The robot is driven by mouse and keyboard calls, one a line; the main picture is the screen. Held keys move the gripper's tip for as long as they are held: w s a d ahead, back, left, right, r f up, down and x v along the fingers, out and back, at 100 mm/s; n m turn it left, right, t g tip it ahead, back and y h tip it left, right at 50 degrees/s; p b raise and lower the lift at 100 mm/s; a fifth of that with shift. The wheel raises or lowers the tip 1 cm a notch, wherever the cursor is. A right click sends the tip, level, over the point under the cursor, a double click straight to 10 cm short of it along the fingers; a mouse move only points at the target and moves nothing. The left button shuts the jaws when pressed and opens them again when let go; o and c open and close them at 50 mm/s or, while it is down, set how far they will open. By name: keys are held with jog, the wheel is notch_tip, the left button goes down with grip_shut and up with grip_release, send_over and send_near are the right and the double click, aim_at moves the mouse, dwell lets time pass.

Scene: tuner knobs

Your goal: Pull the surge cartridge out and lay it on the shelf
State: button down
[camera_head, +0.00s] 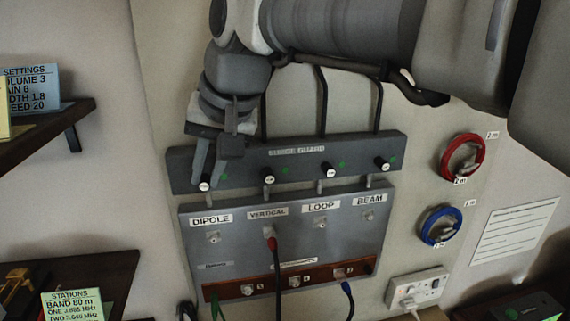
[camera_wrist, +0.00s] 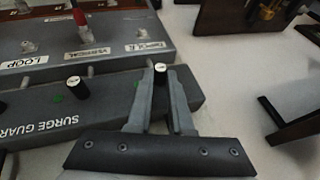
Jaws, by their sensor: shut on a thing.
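The surge guard bar (camera_head: 235,160) is on the wall panel with several black, white-ended cartridges in a row. My gripper (camera_head: 205,172) is at the leftmost cartridge (camera_head: 204,186), above the DIPOLE label. In the wrist view my gripper (camera_wrist: 160,85) is shut on this cartridge (camera_wrist: 160,72), with its pale end showing between the fingertips. I cannot tell whether it is fully seated. A second cartridge (camera_head: 268,179) stands to its right, above VERTICAL; it also shows in the wrist view (camera_wrist: 76,88). At left are an upper shelf (camera_head: 60,122) and a lower shelf (camera_head: 122,275).
The grey antenna panel (camera_head: 290,240) lies below the bar, with a red-ended plug (camera_head: 272,243) at VERTICAL. Blue SETTINGS and green STATIONS cards (camera_head: 72,306) stand on the shelves. Red (camera_head: 448,160) and blue (camera_head: 426,232) cable coils hang at right. Bare wall separates bar and shelves.

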jog(key=shift+s, duration=0.2)
jog(key=shift+s+d+b, duration=0.25)
jog(key=shift+s+b, duration=0.05)
jog(key=shift+s, duration=0.25)
jog(key=shift+s, duration=0.1)
jog(key=shift+s+d+b, duration=0.35)
jog(key=shift+s, duration=0.6)
jog(key=shift+s+d+b, duration=0.3)
jog(key=shift+s, duration=0.6)
jog(key=shift+s+d, duration=0.1)
